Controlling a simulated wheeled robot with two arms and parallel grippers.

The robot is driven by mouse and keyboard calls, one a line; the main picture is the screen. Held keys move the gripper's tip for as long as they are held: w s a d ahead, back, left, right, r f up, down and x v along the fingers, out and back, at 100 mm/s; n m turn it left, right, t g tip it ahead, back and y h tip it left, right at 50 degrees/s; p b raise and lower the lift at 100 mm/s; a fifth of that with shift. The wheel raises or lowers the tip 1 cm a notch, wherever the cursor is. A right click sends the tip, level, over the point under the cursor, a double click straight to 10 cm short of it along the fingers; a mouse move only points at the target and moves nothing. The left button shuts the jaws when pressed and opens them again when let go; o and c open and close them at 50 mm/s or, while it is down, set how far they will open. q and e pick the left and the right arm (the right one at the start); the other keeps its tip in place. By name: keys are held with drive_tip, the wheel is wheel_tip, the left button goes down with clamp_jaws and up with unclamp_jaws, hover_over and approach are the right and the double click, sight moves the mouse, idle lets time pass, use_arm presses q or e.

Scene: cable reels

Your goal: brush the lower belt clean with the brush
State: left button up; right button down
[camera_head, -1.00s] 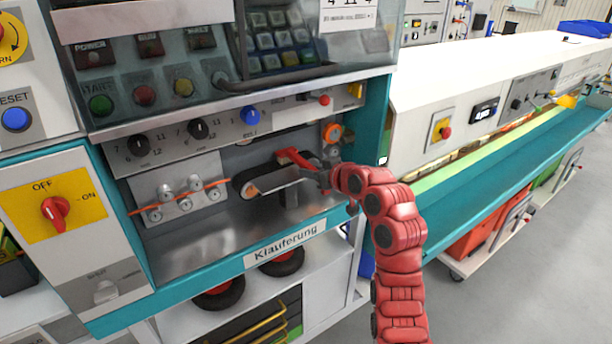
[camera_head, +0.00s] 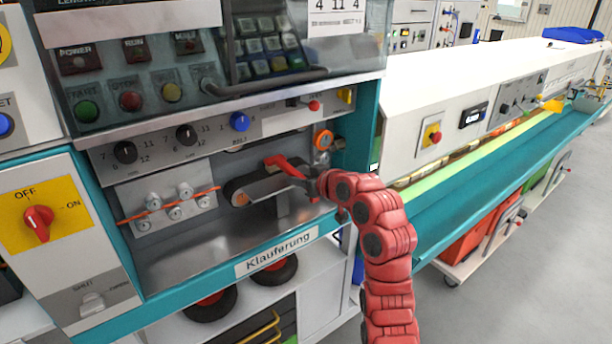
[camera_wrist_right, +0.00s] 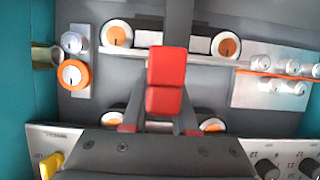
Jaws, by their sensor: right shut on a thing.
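The lower belt (camera_head: 262,187) is a short dark band on rollers inside the machine's open bay. It also shows in the right wrist view between two rollers with orange hubs (camera_wrist_right: 228,45). My right gripper (camera_head: 312,186) reaches in from the right and is shut on the brush, whose red part (camera_head: 284,166) shows above the belt. In the right wrist view the red brush (camera_wrist_right: 166,80) sits between the dark fingers, in front of the belt. Its bristles are hidden, so I cannot tell whether they touch the belt. My left gripper is not in view.
A knob panel (camera_head: 215,138) overhangs the bay. A plate with several small rollers and an orange cable (camera_head: 168,205) is left of the belt. An orange-ringed roller (camera_head: 323,140) is at the right. The metal floor (camera_head: 200,255) of the bay is clear.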

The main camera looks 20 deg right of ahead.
drive_tip(key=s+a, duration=0.2)
drive_tip(key=a, duration=0.6)
drive_tip(key=shift+s, duration=0.35)
drive_tip(key=shift+d+r, duration=0.1)
drive_tip(key=shift+r, duration=0.05)
wheel_tip(320, 180, up, 2)
drive_tip(key=shift+r+p, duration=0.15)
drive_tip(key=shift+p, duration=0.4)
drive_tip(key=shift+s, duration=0.1)
